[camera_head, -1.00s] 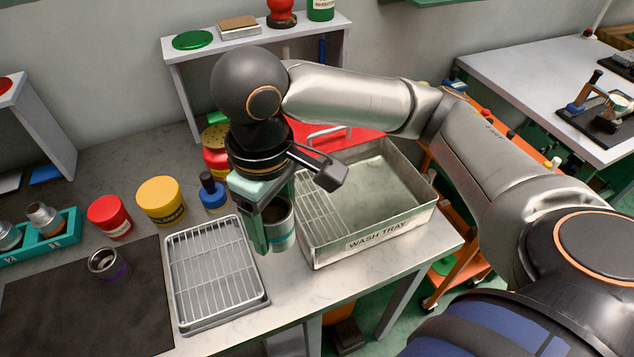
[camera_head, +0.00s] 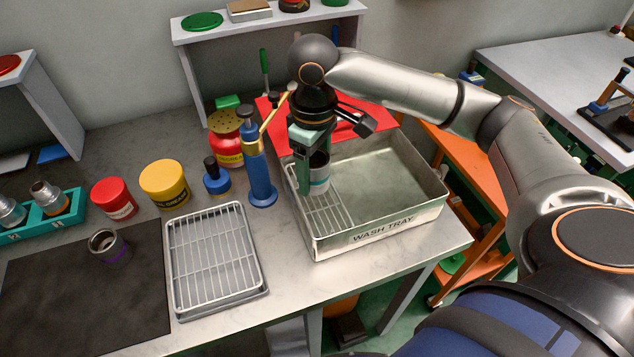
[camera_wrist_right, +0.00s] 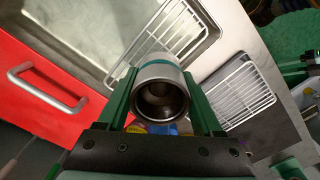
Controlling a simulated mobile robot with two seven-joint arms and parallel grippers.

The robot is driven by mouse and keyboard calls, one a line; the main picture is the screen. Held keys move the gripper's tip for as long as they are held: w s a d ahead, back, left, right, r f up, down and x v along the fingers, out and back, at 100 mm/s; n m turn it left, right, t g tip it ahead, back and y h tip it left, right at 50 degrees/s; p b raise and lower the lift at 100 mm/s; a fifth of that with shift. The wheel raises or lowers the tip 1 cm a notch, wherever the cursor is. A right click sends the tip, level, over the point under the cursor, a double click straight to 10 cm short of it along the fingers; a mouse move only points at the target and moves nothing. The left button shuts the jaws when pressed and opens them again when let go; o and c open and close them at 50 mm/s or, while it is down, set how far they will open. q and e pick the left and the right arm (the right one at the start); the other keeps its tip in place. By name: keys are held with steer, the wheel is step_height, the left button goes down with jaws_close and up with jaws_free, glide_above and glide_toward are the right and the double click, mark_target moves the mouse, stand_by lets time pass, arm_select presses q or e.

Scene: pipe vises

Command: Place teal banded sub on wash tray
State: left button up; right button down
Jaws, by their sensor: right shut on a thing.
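My right gripper (camera_head: 312,172) is shut on the teal banded sub (camera_head: 320,178), a short metal cylinder with a teal band. It holds the sub upright over the rack at the left end of the wash tray (camera_head: 383,231). I cannot tell whether the sub touches the rack. In the right wrist view the sub (camera_wrist_right: 159,98) sits between the green fingers, its open end facing the camera and its teal band showing. The tray's wire rack (camera_wrist_right: 110,22) shows beyond it. My left gripper is not in view.
A blue pump-like tool (camera_head: 258,170) stands just left of the tray. A drying rack (camera_head: 213,262) lies further left, near a purple-banded metal sub (camera_head: 109,246) on a dark mat (camera_head: 75,300). Yellow (camera_head: 164,185) and red (camera_head: 115,199) tubs stand behind. A red panel with handle (camera_head: 275,125) lies behind the tray.

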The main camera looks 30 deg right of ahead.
mark_target(317, 162)
steer(key=shift+w+d+f, duration=0.35)
steer(key=shift+d+f, duration=0.05)
steer(key=shift+f, duration=0.15)
steer(key=shift+w+d+f, duration=0.1)
steer(key=shift+d+f, duration=0.05)
steer(key=shift+f, duration=0.85)
steer(key=shift+w+d+f, duration=0.1)
steer(key=shift+f, duration=0.85)
steer(key=shift+c, duration=1.6)
jaws_free()
steer(key=shift+f, duration=0.15)
step_height(317, 162, up, 12)
steer(key=shift+r+p, duration=0.15)
steer(key=shift+p, duration=0.25)
